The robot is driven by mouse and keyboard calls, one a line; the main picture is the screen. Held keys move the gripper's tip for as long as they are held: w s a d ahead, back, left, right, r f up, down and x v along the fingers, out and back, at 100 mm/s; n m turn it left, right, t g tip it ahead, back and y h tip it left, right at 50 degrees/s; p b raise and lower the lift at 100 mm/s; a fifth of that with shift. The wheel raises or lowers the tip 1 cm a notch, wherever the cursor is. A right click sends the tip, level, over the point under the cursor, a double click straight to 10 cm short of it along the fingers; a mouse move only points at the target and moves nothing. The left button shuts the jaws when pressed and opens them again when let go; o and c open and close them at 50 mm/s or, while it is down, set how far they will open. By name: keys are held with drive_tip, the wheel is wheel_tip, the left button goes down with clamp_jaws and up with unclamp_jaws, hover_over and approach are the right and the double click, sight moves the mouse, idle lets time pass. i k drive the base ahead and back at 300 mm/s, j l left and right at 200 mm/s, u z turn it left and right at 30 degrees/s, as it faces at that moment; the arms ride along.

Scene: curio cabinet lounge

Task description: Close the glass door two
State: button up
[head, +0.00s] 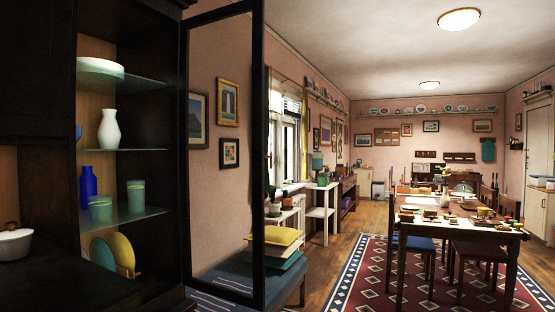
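A glass door (222,160) with a dark frame stands open on the dark cabinet (165,200) at the left of the head view. It swings out from the cabinet's right side, and the wall and bench show through its pane. Glass shelves (140,213) inside the cabinet hold a white vase (109,129), a blue bottle (88,190), green cups (136,195) and a white bowl (100,67). Plates (122,252) stand upright at the bottom. No number shows on the door. My gripper is not in view.
A bench (288,278) with stacked cushions (276,238) stands just behind the door. A long table (470,226) with chairs stands on a patterned rug (365,270) at right. A white pot (14,243) sits on the cabinet's ledge. Bare wood floor (333,268) lies between bench and rug.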

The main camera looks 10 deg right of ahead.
sight(257, 302)
drive_tip(key=i+l+z, duration=0.2)
drive_tip(key=z, duration=0.15)
drive_tip(key=i+l+z, duration=0.1)
drive_tip(key=z, duration=0.25)
drive_tip(key=i+z, duration=0.35)
drive_tip(key=i+l+u, duration=0.2)
drive_tip(key=i, duration=0.3)
drive_tip(key=i+u, duration=0.15)
drive_tip(key=u, duration=0.3)
drive_tip(key=i+l+u, duration=0.15)
drive_tip(key=u, duration=0.3)
drive_tip(key=i+l+u, duration=0.15)
drive_tip(key=u, duration=0.3)
drive_tip(key=i+l+u, duration=0.1)
drive_tip(key=u, duration=0.4)
drive_tip(key=i+l+u, duration=0.15)
drive_tip(key=u, duration=0.35)
drive_tip(key=l+u, duration=0.2)
drive_tip(key=u, duration=0.3)
drive_tip(key=i+l+u, duration=0.1)
drive_tip(key=l+u, duration=0.15)
drive_tip(key=u, duration=0.25)
drive_tip(key=k+l+u, duration=0.15)
drive_tip(key=l+u, duration=0.2)
drive_tip(key=k+l+z, duration=0.25)
drive_tip(key=k, duration=0.25)
